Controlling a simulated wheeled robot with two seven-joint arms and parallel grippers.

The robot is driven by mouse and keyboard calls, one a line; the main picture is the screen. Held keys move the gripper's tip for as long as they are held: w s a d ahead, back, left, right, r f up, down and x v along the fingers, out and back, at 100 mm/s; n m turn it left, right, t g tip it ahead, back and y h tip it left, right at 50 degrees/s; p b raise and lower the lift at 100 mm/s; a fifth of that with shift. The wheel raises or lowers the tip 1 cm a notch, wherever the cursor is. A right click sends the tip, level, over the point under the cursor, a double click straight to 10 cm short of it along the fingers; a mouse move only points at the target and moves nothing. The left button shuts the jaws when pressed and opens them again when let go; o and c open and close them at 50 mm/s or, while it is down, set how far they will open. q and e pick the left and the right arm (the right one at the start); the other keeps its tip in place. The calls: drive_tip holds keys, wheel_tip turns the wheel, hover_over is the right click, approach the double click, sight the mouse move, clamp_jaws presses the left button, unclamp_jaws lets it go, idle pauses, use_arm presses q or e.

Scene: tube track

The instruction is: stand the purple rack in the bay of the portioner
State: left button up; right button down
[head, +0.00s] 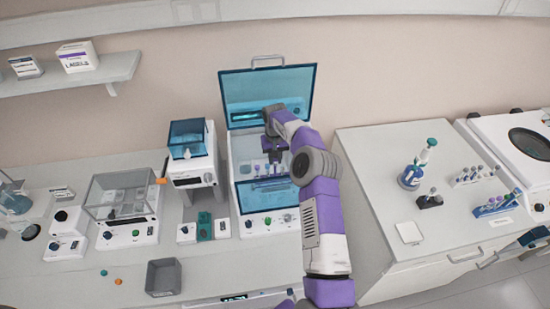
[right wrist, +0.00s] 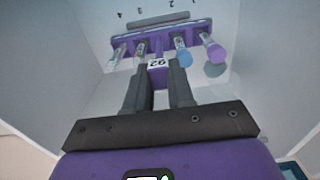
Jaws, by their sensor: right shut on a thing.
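My right gripper (head: 276,158) reaches down into the open white machine (head: 241,150) with a raised teal lid (head: 268,95), which I take to be the portioner. In the right wrist view my right gripper (right wrist: 160,88) is shut on the front tab of the purple rack (right wrist: 158,74), below a label reading 92. The rack holds several tubes, with a blue cap (right wrist: 183,57) and a purple cap (right wrist: 215,52) at its right. A grey bar and a row of numbers lie behind it. I cannot tell whether the rack touches the bay floor.
A smaller teal-topped device (head: 192,155) stands close left of the machine. A grey bin (head: 163,277) is on the front bench. The right bench holds a bottle (head: 410,176) and other racks (head: 495,206). The machine's side walls flank the gripper.

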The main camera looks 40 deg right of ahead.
drive_tip(key=shift+f+b, duration=0.45)
drive_tip(key=shift+f, duration=0.3)
idle(0.5)
drive_tip(key=c, duration=0.9)
unclamp_jaws()
wheel_tip(320, 180, up, 8)
drive_tip(key=shift+f+b, duration=0.2)
drive_tip(key=shift+b, duration=0.1)
